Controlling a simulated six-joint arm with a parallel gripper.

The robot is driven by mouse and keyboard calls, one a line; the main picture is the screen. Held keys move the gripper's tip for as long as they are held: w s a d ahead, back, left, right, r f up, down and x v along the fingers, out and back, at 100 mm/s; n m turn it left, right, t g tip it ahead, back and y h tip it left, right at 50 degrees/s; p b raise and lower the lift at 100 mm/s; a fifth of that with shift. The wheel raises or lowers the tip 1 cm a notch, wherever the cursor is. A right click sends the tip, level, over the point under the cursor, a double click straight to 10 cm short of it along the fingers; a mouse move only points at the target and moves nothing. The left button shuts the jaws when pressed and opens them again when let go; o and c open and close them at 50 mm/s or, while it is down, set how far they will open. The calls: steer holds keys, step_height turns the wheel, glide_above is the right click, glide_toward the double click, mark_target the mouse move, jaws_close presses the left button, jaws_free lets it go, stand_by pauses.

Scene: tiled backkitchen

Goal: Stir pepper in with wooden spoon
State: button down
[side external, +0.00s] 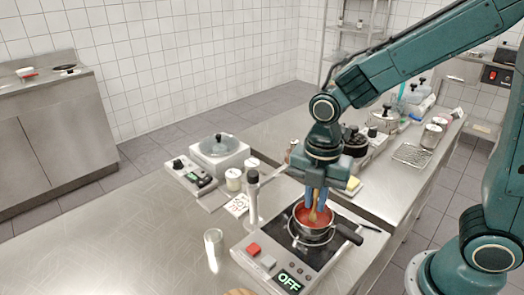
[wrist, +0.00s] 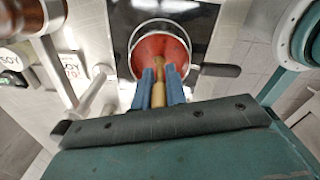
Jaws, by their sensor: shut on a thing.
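My gripper (side external: 316,195) is above the saucepan (side external: 332,237) and points down. In the wrist view my gripper (wrist: 160,75) has its two blue fingers shut on the wooden spoon (wrist: 158,95). The spoon (side external: 314,214) reaches down into the red sauce (side external: 301,214); its lower end is hidden there. The red sauce also shows in the wrist view (wrist: 150,47). The saucepan stands on the black top of a hot plate (side external: 290,236), its dark handle toward the lower right. The hot plate's display reads OFF. I cannot make out pepper in the sauce.
A tall pepper mill or shaker-like cylinder (side external: 253,200) stands left of the hot plate, with a clear glass tube (side external: 214,248) nearby. A scale-like device with a lidded bowl (side external: 218,148) and small jars stand behind.

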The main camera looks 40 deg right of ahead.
steer(key=shift+r, duration=2.2)
steer(key=shift+r, duration=0.15)
steer(key=shift+r, duration=0.85)
